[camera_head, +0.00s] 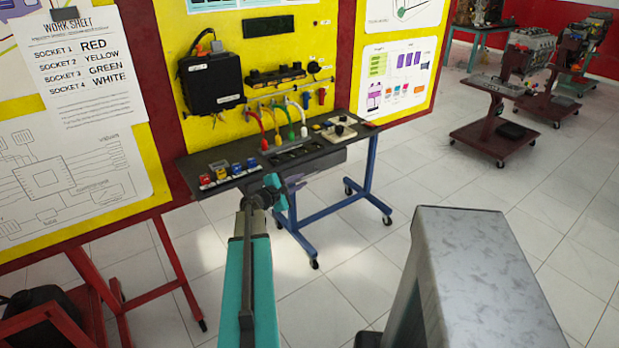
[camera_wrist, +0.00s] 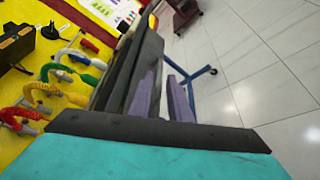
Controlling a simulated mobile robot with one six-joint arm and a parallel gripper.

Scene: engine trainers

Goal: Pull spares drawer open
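The spares drawer (camera_head: 322,167) appears as a dark grey box under the black bench top (camera_head: 233,182), on a blue wheeled frame. It seems to sit beneath the top; whether it is slightly out I cannot tell. My gripper (camera_head: 298,184) is at the front edge of the bench, near the left end of the drawer. In the wrist view, the two purple fingers of my gripper (camera_wrist: 161,96) stand apart beside the dark bench edge. I see nothing clearly held between them. The drawer handle is not distinguishable.
Coloured blocks (camera_head: 221,172) and several coloured cables (camera_head: 277,128) are on the bench. A yellow board (camera_head: 235,75) rises behind it. A worksheet (camera_head: 85,70) hangs at left. Floor (camera_head: 345,285) in front of the bench is clear; engine stands (camera_head: 500,132) are far right.

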